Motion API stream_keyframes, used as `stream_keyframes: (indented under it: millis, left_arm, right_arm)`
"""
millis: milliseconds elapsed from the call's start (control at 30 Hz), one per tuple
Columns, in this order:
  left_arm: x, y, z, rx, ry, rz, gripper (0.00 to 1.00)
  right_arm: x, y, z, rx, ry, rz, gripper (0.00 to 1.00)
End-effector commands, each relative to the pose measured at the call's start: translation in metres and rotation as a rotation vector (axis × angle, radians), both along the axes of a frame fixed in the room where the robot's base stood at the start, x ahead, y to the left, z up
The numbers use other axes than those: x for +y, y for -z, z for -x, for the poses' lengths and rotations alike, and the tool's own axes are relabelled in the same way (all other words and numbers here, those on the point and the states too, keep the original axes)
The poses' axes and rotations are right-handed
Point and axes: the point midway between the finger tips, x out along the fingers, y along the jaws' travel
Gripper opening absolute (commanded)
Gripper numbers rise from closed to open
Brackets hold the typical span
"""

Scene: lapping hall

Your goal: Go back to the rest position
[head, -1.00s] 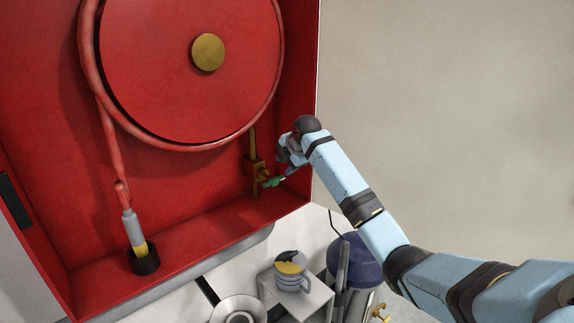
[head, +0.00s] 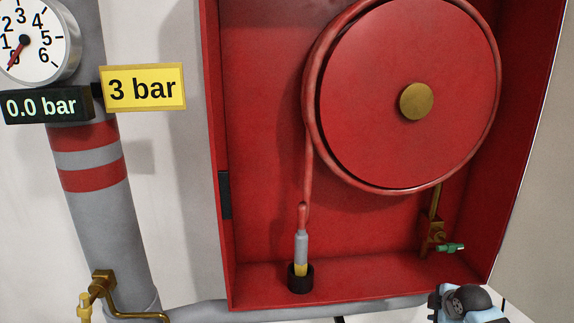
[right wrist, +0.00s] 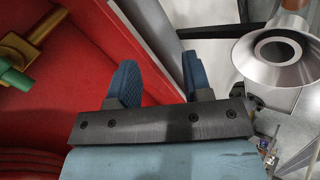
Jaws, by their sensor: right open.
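My right gripper (right wrist: 157,80) is open and empty in the right wrist view, its two blue fingers apart. It is clear of the brass valve (right wrist: 40,28), whose green handle (right wrist: 14,76) is at the left edge. In the head view only a dark and light blue part of my right arm shows at the bottom right, below the valve's green handle (head: 451,247); the fingers cannot be made out there. My left gripper is in neither view.
A red hose cabinet (head: 262,150) holds a hose reel (head: 370,90) and a nozzle (head: 301,250) in a black holder. At left, a grey pipe (head: 95,220) carries a dial gauge (head: 38,40), a "0.0 bar" display (head: 42,105) and a yellow "3 bar" sign (head: 143,88).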

Motion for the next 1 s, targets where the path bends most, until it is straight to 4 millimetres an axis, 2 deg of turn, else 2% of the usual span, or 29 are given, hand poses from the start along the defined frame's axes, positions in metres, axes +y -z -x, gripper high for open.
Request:
stream_keyframes:
  millis: [33, 100, 167, 300, 433, 500, 600, 700, 800, 1000]
  left_arm:
    - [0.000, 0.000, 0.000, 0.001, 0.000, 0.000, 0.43]
    - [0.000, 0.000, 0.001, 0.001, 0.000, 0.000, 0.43]
    - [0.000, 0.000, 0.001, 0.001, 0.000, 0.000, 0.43]
    - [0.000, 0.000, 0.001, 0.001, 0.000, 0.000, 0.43]
    - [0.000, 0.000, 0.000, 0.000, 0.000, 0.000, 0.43]
    - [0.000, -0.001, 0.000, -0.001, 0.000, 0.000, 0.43]
    - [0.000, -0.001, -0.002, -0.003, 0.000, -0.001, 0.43]
    - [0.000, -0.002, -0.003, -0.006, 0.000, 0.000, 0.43]
    - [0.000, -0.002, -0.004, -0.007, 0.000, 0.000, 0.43]
    - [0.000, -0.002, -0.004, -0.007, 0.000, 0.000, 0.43]
  right_arm:
    - [0.019, 0.030, 0.024, -0.006, 0.033, -0.048, 0.45]
    - [0.041, 0.060, 0.053, -0.030, 0.092, -0.125, 0.45]
    - [0.061, 0.083, 0.081, -0.048, 0.144, -0.196, 0.45]
    - [0.105, 0.125, 0.152, -0.083, 0.262, -0.379, 0.45]
    - [0.143, 0.146, 0.221, -0.107, 0.379, -0.568, 0.45]
    - [0.160, 0.150, 0.256, -0.116, 0.440, -0.669, 0.45]
    - [0.179, 0.150, 0.297, -0.125, 0.517, -0.796, 0.45]
    - [0.192, 0.147, 0.326, -0.130, 0.573, -0.887, 0.45]
    - [0.198, 0.143, 0.342, -0.134, 0.607, -0.944, 0.45]
    - [0.201, 0.141, 0.348, -0.136, 0.621, -0.968, 0.45]
